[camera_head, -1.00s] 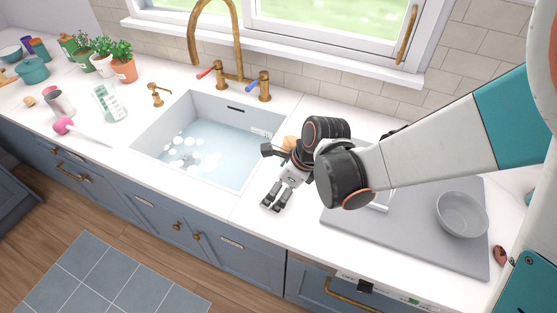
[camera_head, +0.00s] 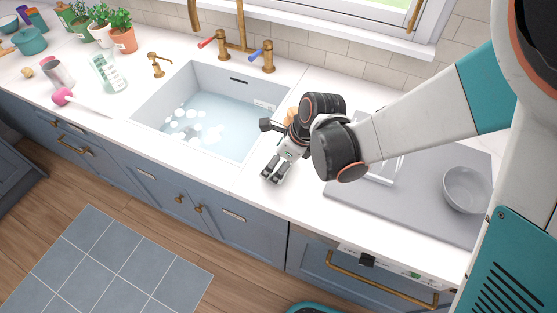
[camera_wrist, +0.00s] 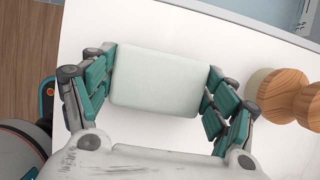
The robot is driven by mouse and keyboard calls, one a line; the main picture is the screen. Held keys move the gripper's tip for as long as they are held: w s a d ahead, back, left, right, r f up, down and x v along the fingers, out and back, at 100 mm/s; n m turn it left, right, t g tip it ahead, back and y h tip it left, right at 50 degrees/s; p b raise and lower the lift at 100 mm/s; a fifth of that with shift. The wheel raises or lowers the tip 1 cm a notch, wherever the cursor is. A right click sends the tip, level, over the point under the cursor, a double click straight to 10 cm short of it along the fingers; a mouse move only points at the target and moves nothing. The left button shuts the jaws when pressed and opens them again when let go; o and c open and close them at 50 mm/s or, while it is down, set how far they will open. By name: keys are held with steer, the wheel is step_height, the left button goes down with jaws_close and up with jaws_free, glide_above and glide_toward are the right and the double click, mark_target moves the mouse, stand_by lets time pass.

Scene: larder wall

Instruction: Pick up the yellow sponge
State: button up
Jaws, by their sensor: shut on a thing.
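My gripper (camera_head: 273,176) is low over the white counter, just right of the sink. In the wrist view its teal-padded fingers (camera_wrist: 160,85) are shut on a pale, greyish-white block (camera_wrist: 155,80) with rounded edges, touching its left and right ends. The block looks pale rather than yellow, so I cannot tell by colour whether it is the yellow sponge. In the head view my fingers and wrist hide the block. I make out no clearly yellow sponge elsewhere.
A turned wooden object (camera_wrist: 290,95) stands close to the right finger. The sink (camera_head: 205,115) holds water with suds. A grey mat (camera_head: 410,205) with a grey bowl (camera_head: 466,190) lies to the right. Brass taps (camera_head: 235,45) stand behind the sink.

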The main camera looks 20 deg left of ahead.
step_height(320, 180, up, 20)
steer(key=p, duration=1.3)
steer(key=shift+s+p, duration=0.15)
steer(key=shift+p, duration=0.15)
steer(key=o, duration=0.4)
steer(key=shift+c, duration=0.2)
steer(key=c, duration=0.3)
steer(key=shift+c, duration=0.3)
